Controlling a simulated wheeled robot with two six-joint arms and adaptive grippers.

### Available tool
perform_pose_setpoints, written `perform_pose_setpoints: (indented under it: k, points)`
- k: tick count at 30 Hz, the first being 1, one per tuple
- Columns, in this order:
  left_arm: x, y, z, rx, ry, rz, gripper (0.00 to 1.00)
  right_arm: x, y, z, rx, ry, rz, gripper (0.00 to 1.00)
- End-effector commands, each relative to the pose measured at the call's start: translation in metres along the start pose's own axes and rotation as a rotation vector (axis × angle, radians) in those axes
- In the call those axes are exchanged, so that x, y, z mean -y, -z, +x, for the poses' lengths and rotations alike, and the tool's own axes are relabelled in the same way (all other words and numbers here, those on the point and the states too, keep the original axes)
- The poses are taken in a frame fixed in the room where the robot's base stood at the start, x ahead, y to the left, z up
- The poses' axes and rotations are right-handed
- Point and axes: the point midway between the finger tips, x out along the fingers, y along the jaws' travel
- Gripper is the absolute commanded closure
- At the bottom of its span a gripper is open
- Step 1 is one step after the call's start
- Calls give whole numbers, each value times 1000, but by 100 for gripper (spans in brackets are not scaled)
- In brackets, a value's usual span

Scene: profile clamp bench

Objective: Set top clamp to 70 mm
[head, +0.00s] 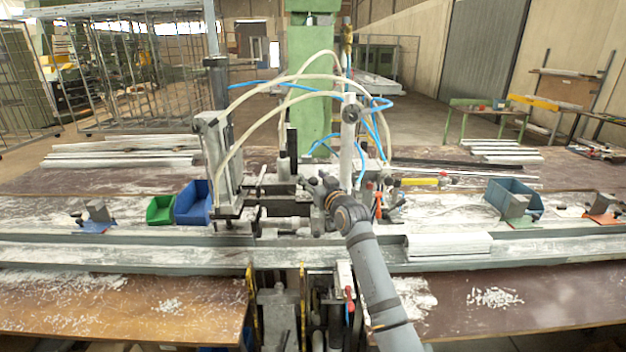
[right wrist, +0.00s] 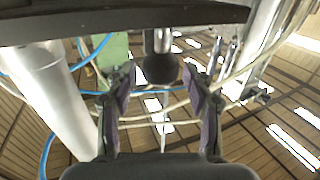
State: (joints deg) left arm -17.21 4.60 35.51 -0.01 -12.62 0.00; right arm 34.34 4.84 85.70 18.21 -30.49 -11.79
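My right arm reaches in from the lower right of the head view, with its gripper (head: 322,188) at the middle of the clamp machine. In the right wrist view the right gripper (right wrist: 158,80) points upward with its two dark, purple-lined fingers apart. A round black knob (right wrist: 160,68) on a short metal stem shows between the fingertips, with a visible gap on each side. The stem hangs below a dark plate (right wrist: 120,15). A pale upright cylinder (head: 348,145) stands just behind the gripper. No scale reading is legible. My left gripper is not in view.
A grey clamp column (head: 212,150) stands left of the gripper, and pale and blue hoses (head: 280,80) arch overhead. Green (head: 160,210) and blue (head: 193,203) bins sit left, another blue bin (head: 514,195) right. A long metal rail (head: 120,252) crosses the bench front.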

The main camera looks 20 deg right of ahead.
Motion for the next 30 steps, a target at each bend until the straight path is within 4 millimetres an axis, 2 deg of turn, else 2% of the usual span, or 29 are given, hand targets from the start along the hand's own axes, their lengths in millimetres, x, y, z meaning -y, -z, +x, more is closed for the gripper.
perform_pose_setpoints:
  k: [7, 10, 14, 22, 27, 30]
  points:
    - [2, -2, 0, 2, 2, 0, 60, 0, -2, -1, 4, 0, 0, 47]
    - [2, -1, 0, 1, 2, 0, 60, 0, -3, -8, 5, 0, -1, 47]
    - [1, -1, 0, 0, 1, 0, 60, 0, -3, -32, 4, 0, -2, 47]
    - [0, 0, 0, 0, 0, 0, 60, 0, -2, -96, 4, 0, -4, 47]
    - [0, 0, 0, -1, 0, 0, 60, 0, -1, -116, 3, 0, -1, 47]
    - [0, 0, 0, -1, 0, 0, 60, 0, -1, -120, 3, 0, 0, 47]
